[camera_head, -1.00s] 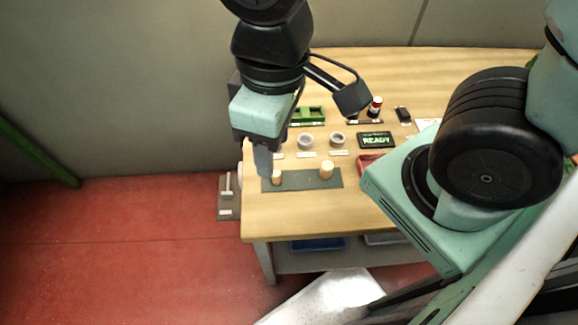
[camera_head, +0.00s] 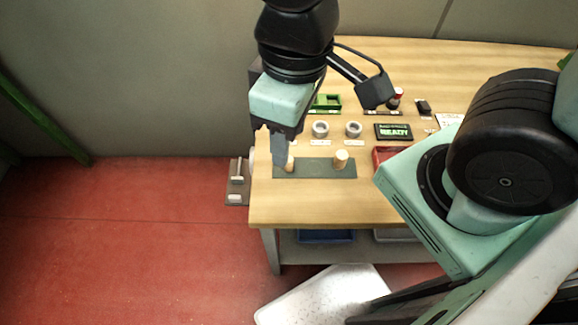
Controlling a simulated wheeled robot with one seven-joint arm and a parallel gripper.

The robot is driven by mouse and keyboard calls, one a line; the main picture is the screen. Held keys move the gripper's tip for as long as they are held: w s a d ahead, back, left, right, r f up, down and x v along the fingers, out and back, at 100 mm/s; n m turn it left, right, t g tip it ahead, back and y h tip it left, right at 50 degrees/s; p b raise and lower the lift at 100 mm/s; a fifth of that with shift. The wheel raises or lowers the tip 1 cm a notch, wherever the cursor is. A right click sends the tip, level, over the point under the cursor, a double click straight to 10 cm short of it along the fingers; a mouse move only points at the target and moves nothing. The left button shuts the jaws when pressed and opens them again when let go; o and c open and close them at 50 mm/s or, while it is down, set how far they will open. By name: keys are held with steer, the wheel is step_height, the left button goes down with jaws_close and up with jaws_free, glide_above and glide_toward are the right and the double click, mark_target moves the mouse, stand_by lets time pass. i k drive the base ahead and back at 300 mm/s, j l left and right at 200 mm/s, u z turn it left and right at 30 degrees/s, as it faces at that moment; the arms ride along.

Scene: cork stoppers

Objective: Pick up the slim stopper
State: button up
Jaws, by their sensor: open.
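Two cork stoppers stand upright on a dark grey mat (camera_head: 318,169) near the front left of the wooden table. The left stopper (camera_head: 291,163) looks slimmer and is partly hidden behind my gripper. The right stopper (camera_head: 341,159) looks thicker and is fully in view. My gripper (camera_head: 283,160) points down over the left end of the mat, right at the left stopper. It is open. Whether a finger touches the stopper cannot be told from this view.
Behind the mat stand two grey rings (camera_head: 320,129), a green tray (camera_head: 326,102) and a dark sign reading READY (camera_head: 393,132). A red tray (camera_head: 384,155) lies to the right. The table (camera_head: 290,208) is clear in front of the mat.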

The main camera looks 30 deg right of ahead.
mark_target(289, 168)
steer(key=j, duration=0.6)
steer(key=i+j, duration=0.15)
steer(key=j, duration=0.45)
steer(key=j+z, duration=0.1)
steer(key=z, duration=1.45)
